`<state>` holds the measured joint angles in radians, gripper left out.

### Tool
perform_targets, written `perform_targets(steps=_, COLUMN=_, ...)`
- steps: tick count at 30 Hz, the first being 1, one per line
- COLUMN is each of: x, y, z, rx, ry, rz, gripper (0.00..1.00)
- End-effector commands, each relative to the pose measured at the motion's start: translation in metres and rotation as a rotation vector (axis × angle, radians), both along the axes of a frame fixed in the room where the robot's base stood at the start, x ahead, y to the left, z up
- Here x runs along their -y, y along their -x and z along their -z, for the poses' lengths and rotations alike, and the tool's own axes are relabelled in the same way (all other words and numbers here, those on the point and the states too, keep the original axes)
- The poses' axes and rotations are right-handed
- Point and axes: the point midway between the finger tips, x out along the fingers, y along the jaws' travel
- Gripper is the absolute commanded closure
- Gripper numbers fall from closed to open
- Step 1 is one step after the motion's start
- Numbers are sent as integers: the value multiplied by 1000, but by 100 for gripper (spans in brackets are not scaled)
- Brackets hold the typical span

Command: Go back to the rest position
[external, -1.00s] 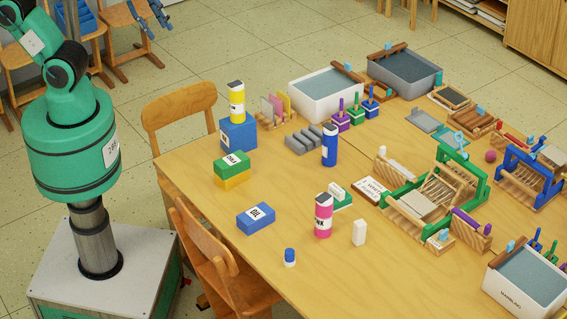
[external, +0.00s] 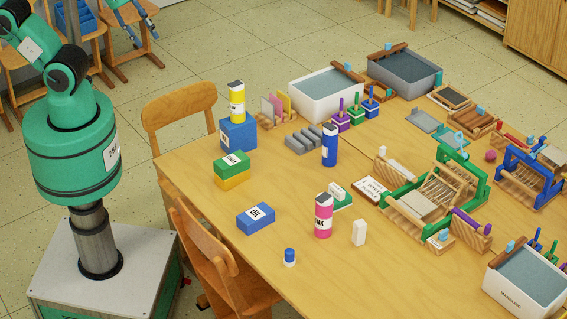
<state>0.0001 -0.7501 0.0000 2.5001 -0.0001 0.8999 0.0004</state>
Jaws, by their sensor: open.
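My green arm (external: 70,130) rises from its column at the left, and its upper links run out of the picture at the top left corner.
The wooden table (external: 310,275) holds a blue OIL box (external: 256,218), a pink bottle (external: 324,216), a blue bottle (external: 330,145) and a yellow bottle (external: 237,102) on a blue block (external: 238,135). Wooden chairs (external: 180,108) stand between my base and the table.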

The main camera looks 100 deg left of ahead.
Motion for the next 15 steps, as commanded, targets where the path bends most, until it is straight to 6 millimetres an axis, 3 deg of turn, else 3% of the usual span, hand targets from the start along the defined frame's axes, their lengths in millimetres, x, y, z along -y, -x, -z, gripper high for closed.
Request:
perform_targets(steps=1, x=0, y=0, z=11, rx=0, ry=0, rz=0, gripper=56)
perform_targets(steps=6, x=0, y=0, z=32, rx=-1, ry=0, rz=0, gripper=56)
perform_targets(steps=15, x=0, y=0, z=41, rx=0, ry=0, rz=0, gripper=56)
